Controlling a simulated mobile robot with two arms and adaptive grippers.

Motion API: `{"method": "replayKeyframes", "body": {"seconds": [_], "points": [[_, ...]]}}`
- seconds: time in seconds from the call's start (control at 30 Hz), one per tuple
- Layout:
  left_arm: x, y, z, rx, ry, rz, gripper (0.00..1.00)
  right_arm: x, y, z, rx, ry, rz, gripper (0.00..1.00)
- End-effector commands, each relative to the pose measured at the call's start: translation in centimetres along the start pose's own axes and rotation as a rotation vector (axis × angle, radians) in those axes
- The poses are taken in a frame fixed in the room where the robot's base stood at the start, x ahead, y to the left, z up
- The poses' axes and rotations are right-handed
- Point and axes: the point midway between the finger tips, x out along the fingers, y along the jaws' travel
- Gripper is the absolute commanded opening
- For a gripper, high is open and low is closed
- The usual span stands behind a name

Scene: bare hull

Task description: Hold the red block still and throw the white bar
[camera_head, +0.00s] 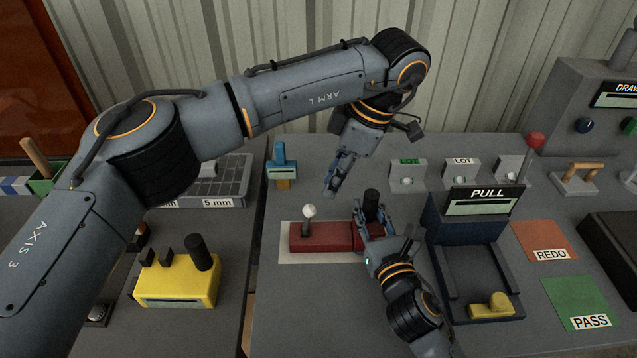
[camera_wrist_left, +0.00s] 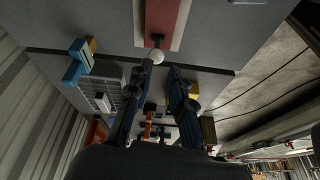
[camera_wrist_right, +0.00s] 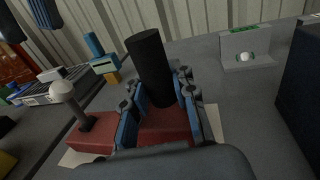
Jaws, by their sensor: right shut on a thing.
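The red block (camera_head: 318,238) lies on a pale plate on the table. A lever with a white ball tip (camera_head: 309,211) stands at its left end, and a black post (camera_head: 371,201) stands at its right end. My right gripper (camera_head: 372,222) is shut around the lower part of the black post, seen also in the right wrist view (camera_wrist_right: 150,62). My left gripper (camera_head: 331,190) is open and empty, pointing down above and behind the block. In the left wrist view the white ball (camera_wrist_left: 157,56) shows just beyond its fingertips, apart from them.
A blue T-shaped handle (camera_head: 281,160) stands behind the block. A PULL unit (camera_head: 480,208) stands close to my right gripper. Left are a yellow box (camera_head: 178,287) and a grey tray (camera_head: 222,176). Table in front of the block is clear.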

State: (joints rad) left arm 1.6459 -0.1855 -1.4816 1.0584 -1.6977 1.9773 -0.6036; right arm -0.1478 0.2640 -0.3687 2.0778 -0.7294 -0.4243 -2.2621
Motion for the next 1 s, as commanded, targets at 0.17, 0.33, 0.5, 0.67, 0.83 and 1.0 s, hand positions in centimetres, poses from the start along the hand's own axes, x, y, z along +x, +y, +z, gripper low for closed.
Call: {"method": "replayKeyframes", "body": {"seconds": [0.17,0.33,0.5,0.67,0.83,1.0], "points": [[2.8,-1.2,0.9,-0.167,-0.29,-0.121,0.0,0.0,0.0,0.0,0.001,-0.001,0.0,0.0],[4.1,-2.5,-0.4,-0.512,-0.678,-0.332,0.0,0.0,0.0,0.0,0.001,-0.001,0.0,0.0],[4.9,-3.1,-5.9,-0.932,-0.966,-0.546,0.0,0.0,0.0,0.0,0.001,0.0,0.0,0.0],[5.3,-4.3,-12.0,-1.276,-1.138,-0.707,0.0,0.0,0.0,0.0,0.001,0.0,0.0,0.0],[5.3,-5.7,-16.2,-1.498,-1.229,-0.805,0.0,0.0,0.0,0.0,0.0,0.0,0.0,0.0],[5.2,-6.0,-17.4,-1.581,-1.253,-0.831,0.0,0.0,0.0,0.0,0.0,-0.001,0.0,0.0]]}}
